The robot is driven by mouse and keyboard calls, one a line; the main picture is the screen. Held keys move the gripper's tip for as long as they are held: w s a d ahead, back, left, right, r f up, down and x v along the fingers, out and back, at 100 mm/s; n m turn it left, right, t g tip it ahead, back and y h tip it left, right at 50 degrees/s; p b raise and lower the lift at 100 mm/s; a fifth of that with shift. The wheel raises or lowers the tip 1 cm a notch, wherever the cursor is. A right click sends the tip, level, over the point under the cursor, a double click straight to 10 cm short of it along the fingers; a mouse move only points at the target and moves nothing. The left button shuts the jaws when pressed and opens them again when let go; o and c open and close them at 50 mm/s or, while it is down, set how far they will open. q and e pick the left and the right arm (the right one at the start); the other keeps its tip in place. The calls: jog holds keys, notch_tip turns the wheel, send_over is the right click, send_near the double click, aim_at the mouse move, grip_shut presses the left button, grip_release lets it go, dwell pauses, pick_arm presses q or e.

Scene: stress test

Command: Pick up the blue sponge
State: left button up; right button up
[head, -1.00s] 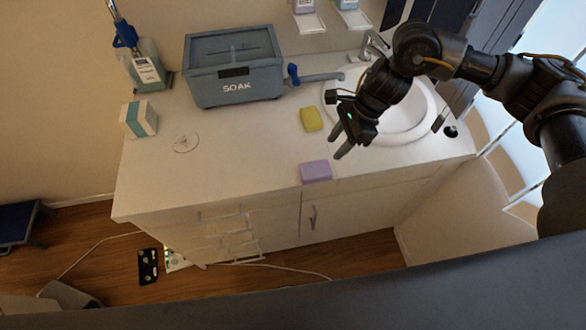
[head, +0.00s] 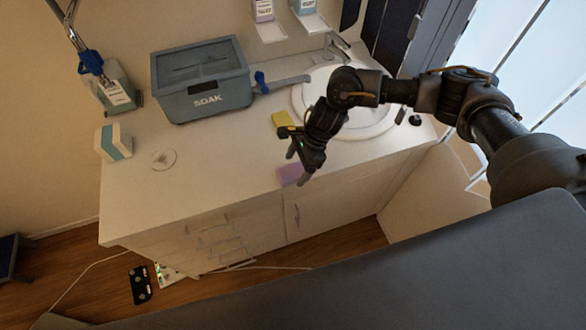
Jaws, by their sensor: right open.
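A purple sponge (head: 288,175) lies at the front edge of the white counter. A yellow sponge (head: 281,119) lies behind it, left of the sink. No plainly blue sponge shows. My right gripper (head: 297,166) is open and points down over the counter front, with nothing seen between its fingers. Its fingers cover the right end of the purple sponge in the picture; I cannot tell whether they touch it. Its wrist partly hides the yellow sponge. My left gripper is out of view.
A grey bin marked SOAK (head: 203,98) stands at the back. The round sink (head: 372,121) is to the right.

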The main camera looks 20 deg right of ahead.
jog(key=shift+x, duration=1.05)
jog(key=c, duration=1.1)
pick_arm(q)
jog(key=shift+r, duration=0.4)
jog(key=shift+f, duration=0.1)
pick_arm(e)
jog(key=shift+r, duration=0.1)
jog(key=shift+w+r, duration=0.1)
jog(key=shift+r, duration=0.05)
notch_tip(320, 180, up, 2)
jog(key=b, duration=0.2)
jog(key=shift+b, duration=0.4)
pick_arm(q)
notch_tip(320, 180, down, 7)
jog(key=b, duration=0.4)
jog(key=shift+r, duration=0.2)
pick_arm(e)
jog(key=shift+s+a+r, duration=0.6)
jog(key=shift+s+r, duration=1.15)
jog(key=shift+s, duration=0.55)
jog(key=shift+s+a+r, duration=0.6)
jog(key=shift+s+r, duration=1.2)
jog(key=shift+s, duration=0.5)
jog(key=shift+s+a+r, duration=0.6)
jog(key=shift+s+r, duration=1.15)
jog(key=shift+s, duration=0.5)
